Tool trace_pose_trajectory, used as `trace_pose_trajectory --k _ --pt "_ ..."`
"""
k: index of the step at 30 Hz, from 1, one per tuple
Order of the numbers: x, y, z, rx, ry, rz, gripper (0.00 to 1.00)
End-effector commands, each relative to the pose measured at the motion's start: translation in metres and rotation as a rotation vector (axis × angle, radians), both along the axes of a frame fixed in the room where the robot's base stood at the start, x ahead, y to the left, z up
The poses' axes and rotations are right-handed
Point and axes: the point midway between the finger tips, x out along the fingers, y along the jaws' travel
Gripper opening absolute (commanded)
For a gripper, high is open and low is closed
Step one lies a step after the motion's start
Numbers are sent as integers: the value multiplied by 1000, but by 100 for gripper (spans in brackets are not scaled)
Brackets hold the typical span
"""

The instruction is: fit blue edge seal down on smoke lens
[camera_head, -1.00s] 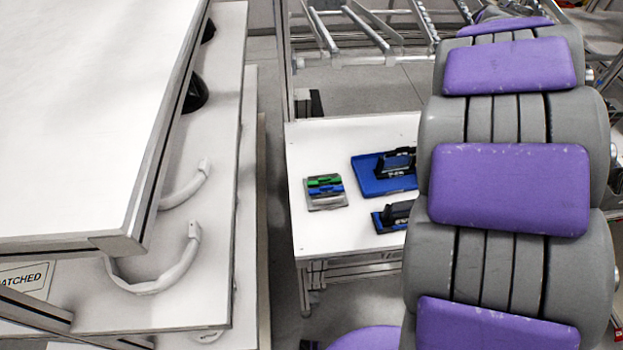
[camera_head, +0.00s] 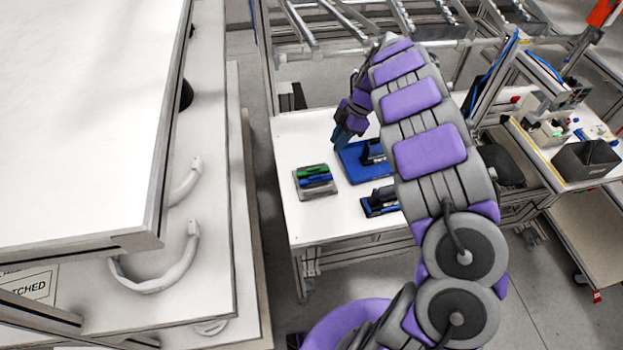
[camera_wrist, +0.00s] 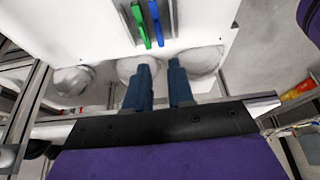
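A blue strip (camera_head: 314,181), which looks like the blue edge seal, lies beside a green strip (camera_head: 312,169) in a small grey tray (camera_head: 318,194) on the white table. The blue strip also shows in the wrist view (camera_wrist: 156,18), with the green one (camera_wrist: 138,20) to its left. I cannot make out the smoke lens clearly; a dark part (camera_head: 373,152) sits on a blue base plate (camera_head: 352,165). My gripper (camera_head: 342,138) is above the table near that plate's far left corner. In the wrist view its two blue fingers (camera_wrist: 162,66) are apart with nothing between them.
A second dark part (camera_head: 382,199) lies nearer the table's front. White panels (camera_head: 80,130) with curved handles fill the left. A metal rack (camera_head: 370,35) stands behind the table, and a cart (camera_head: 560,165) at right. White rounded shapes (camera_wrist: 138,68) show beyond the fingers.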

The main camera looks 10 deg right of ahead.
Motion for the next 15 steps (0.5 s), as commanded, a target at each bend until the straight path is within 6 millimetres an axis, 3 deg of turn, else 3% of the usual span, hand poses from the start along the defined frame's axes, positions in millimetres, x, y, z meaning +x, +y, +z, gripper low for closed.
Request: trace_pose_trajectory --k 15 --pt "-1 38 -88 -1 -4 1 23"
